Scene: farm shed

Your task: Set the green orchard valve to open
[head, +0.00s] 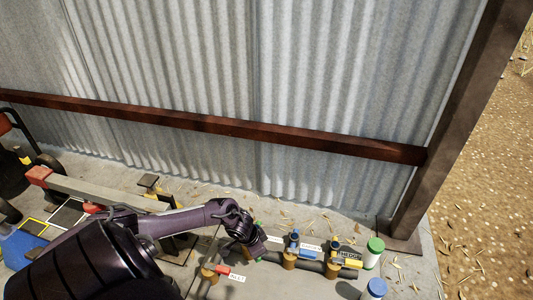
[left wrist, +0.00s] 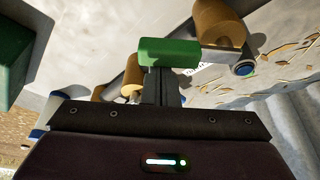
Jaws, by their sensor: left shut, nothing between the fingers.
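The green valve handle (left wrist: 168,52) shows in the left wrist view as a green bar directly beyond my fingertips. A white label (left wrist: 218,57) lies at its right end. My left gripper (left wrist: 163,72) is shut with nothing between its fingers, and its tips overlap the lower edge of the bar. I cannot tell whether they touch it. In the head view my left gripper (head: 254,250) is over the valve row and hides most of the green valve; only a bit of green (head: 258,225) shows beside it. My right gripper is not in view.
In the head view a red-handled valve (head: 222,270) stands left of the gripper. A blue-handled valve (head: 294,241) and a yellow-handled valve (head: 352,263) stand right. Green-lidded (head: 375,245) and blue-lidded (head: 376,288) jars are farther right. A corrugated wall (head: 220,70) rises behind.

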